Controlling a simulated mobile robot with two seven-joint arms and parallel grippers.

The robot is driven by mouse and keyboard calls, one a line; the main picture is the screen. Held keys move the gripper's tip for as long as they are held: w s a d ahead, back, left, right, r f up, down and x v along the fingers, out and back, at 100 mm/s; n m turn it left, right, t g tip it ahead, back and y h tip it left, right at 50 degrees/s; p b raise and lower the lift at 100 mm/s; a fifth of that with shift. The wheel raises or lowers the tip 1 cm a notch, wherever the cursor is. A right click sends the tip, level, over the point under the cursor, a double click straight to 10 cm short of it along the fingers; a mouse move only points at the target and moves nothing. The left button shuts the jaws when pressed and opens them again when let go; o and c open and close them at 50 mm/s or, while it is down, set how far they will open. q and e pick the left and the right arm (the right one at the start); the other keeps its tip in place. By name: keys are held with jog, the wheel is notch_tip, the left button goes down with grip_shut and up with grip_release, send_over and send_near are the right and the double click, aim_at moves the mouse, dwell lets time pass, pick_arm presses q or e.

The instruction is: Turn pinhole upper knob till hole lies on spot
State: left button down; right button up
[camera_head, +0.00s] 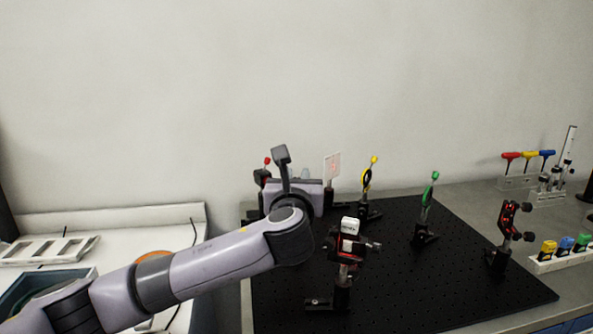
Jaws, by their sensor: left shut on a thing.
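My left gripper (292,192) is at the back left of the black breadboard, beyond my wrist. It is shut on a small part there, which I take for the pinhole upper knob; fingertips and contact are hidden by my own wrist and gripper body. A dark mount with a red-tipped top (266,163) shows just left of the gripper and is partly covered. A white card (332,166) with faint red marks stands just right of the gripper. The pinhole's hole and its place relative to the spot cannot be made out. My right gripper is not in view.
The black breadboard (390,290) carries a yellow-tipped post (367,177), a green-tipped post (428,204), a cube-topped mount (350,227) close to my wrist and a red-black mount (507,220). Coloured hex keys (529,155) stand back right. The breadboard's front middle is clear.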

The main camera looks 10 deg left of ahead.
pick_arm(q)
jog(key=shift+f+n+y+p, duration=0.1)
jog(key=shift+n+y+p, duration=0.2)
jog(key=shift+n+y, duration=0.35)
jog(key=shift+y, duration=0.25)
jog(key=c, duration=1.1)
grip_release()
notch_tip(320, 180, up, 20)
